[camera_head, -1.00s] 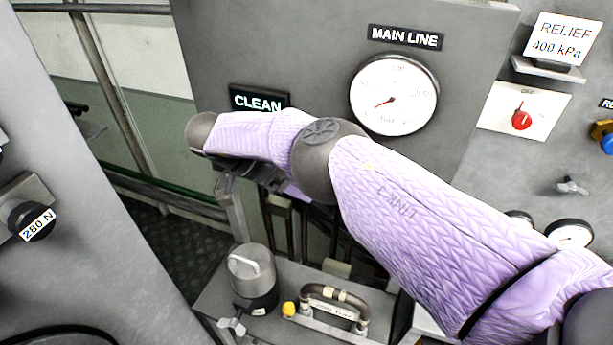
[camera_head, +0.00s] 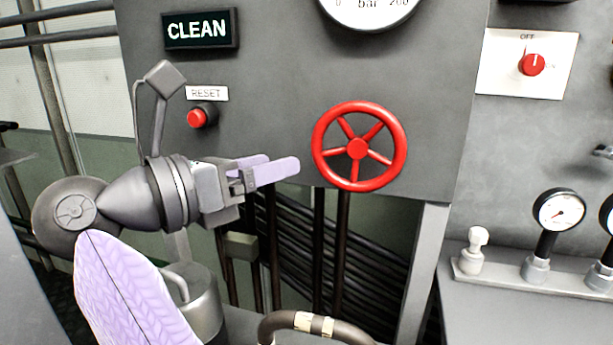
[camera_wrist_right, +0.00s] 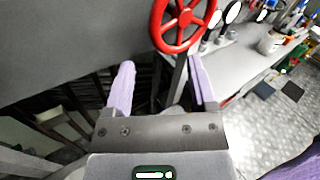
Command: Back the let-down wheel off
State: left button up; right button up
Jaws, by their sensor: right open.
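The let-down wheel is a red five-spoked handwheel (camera_head: 359,147) on the lower part of the grey panel in the head view. It also shows at the top of the right wrist view (camera_wrist_right: 183,22), beyond the fingertips. My right gripper (camera_head: 290,168) has lilac fingers and is just left of the wheel, pointing at it with a small gap in the picture. In the right wrist view its fingers (camera_wrist_right: 160,78) are apart with nothing between them. My left gripper is not in view.
A red RESET button (camera_head: 201,116) and a CLEAN sign (camera_head: 200,30) are on the panel above my right wrist. A gauge (camera_head: 368,8) is above the wheel. A grey canister (camera_head: 200,305) and a curved handle (camera_head: 318,325) are below. Small gauges (camera_head: 559,210) stand at right.

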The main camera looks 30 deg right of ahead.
aim_at(319, 151)
jog(key=d, duration=0.5)
jog(key=d+b, duration=0.1)
jog(key=d, duration=0.1)
jog(key=shift+w+d, duration=0.15)
jog(key=shift+w, duration=0.2)
grip_shut()
